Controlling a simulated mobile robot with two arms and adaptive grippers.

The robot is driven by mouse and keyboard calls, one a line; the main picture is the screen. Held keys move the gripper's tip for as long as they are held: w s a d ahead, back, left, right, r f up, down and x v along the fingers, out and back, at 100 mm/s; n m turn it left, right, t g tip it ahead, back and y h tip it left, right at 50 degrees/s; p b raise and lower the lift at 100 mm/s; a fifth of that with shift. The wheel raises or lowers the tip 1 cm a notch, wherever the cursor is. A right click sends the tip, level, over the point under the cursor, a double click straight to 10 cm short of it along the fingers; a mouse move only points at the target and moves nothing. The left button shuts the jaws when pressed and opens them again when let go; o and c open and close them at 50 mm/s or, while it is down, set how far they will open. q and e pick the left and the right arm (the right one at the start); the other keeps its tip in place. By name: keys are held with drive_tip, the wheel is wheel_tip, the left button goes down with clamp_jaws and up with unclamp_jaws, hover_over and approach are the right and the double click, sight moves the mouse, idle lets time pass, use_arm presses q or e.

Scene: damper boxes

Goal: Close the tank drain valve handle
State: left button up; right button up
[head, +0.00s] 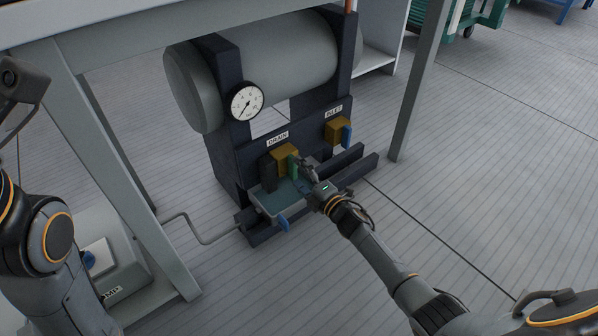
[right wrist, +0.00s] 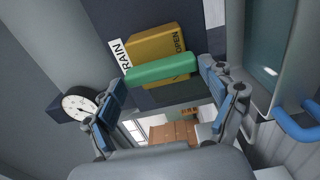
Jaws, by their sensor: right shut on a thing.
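The drain valve has a yellow body (head: 284,153) under a DRAIN label, below the grey tank (head: 275,60). Its green handle (head: 293,165) points down in the head view. My right gripper (head: 306,168) is at the handle and shut on it. In the right wrist view the green handle (right wrist: 160,69) lies across the yellow body (right wrist: 158,46), between the blue-padded fingers (right wrist: 165,85). The word OPEN shows on the body beside it. My left arm is at the left edge; its fingers do not show.
The inlet valve (head: 337,130) with a blue handle is to the right. A round gauge (head: 245,101) is on the stand. A tray (head: 268,200) with a blue handle sits below the drain. A table leg (head: 130,190) and a pump box (head: 125,265) are at left.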

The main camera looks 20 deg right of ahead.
drive_tip(key=shift+w+r, duration=0.15)
drive_tip(key=shift+r, duration=0.1)
drive_tip(key=o, duration=0.9)
drive_tip(key=shift+o, duration=0.6)
drive_tip(key=shift+f, duration=0.2)
drive_tip(key=shift+s+d+f, duration=0.1)
drive_tip(key=shift+s, duration=0.25)
drive_tip(key=v, duration=1.1)
drive_tip(key=shift+s, duration=0.15)
